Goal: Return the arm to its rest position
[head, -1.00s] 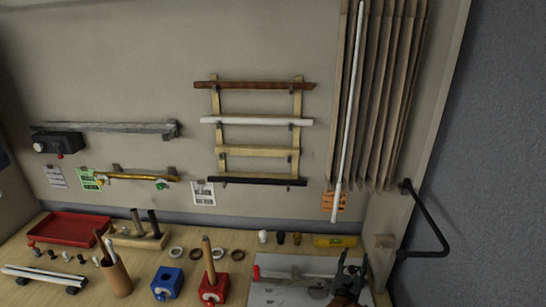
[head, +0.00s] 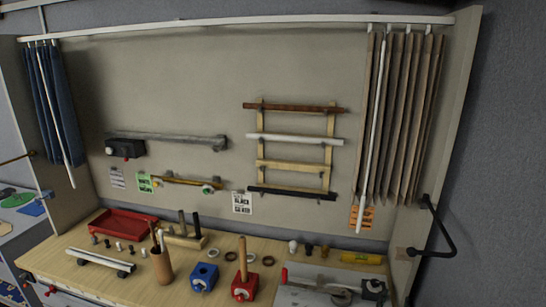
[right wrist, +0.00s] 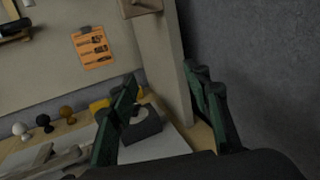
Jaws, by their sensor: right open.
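My right gripper (right wrist: 163,85) shows in the right wrist view with its two green fingers spread apart and nothing between them. Beyond the fingers are a dark block (right wrist: 141,127) with a round pale part and the side wall. The dark block also shows in the head view (head: 373,289), on the grey plate at the table's right end. I cannot make out the right gripper clearly in the head view. My left gripper is in neither view.
The wooden table (head: 215,247) carries a red tray (head: 129,224), a blue block (head: 204,276), a red block with a peg (head: 244,287) and a brown cup of sticks (head: 161,266). A black bracket (head: 441,226) juts from the right wall. A blue curtain (head: 54,110) hangs at left.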

